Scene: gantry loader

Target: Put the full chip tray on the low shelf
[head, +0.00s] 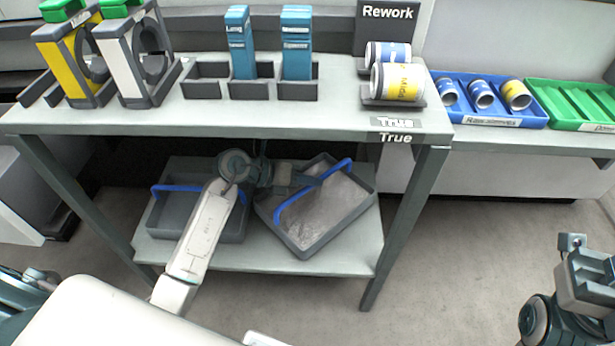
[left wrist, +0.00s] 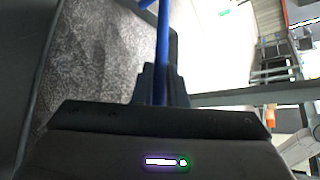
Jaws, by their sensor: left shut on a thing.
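The full chip tray (head: 333,233) is a grey open bin holding grey chips, with a blue handle (head: 338,170) across its top. It sits turned at an angle over the right part of the low shelf (head: 250,262); I cannot tell whether its base touches the shelf. My left gripper (head: 312,182) is shut on that handle. In the left wrist view the handle (left wrist: 162,50) runs between the fingers, with chips (left wrist: 95,60) beside it. My right gripper (head: 580,246) is at the lower right, away from the table; its jaws are unclear.
A second grey tray (head: 232,228) with a blue handle stands on the shelf's left, seemingly empty, partly behind my left arm. The tabletop (head: 220,118) above carries holders, blue boxes and cans. Table legs (head: 405,230) flank the shelf.

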